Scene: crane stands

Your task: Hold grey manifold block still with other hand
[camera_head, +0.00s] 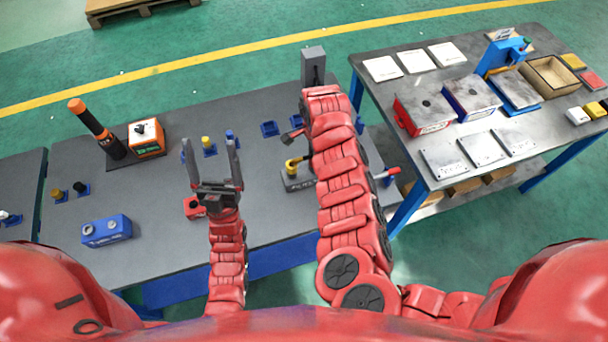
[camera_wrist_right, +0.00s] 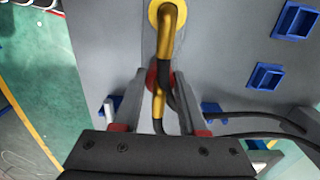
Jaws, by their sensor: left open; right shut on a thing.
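The grey manifold block (camera_head: 297,184) lies on the dark grey bench, left of my right arm, with a yellow bent fitting (camera_head: 293,164) on top. My right gripper (camera_wrist_right: 158,100) is shut on the yellow bent pipe (camera_wrist_right: 168,45) in the right wrist view, with a black hose beside it. In the head view my right arm partly hides that spot and its jaws are hard to make out. My left gripper (camera_head: 211,150) is open and empty above the bench, left of the block and apart from it.
The bench (camera_head: 255,195) also holds a red part (camera_head: 195,207), a blue block (camera_head: 106,230), an orange box (camera_head: 146,138) and blue holders (camera_head: 270,128). A grey post (camera_head: 313,66) stands behind. A second table (camera_head: 400,110) with boxes and plates stands right.

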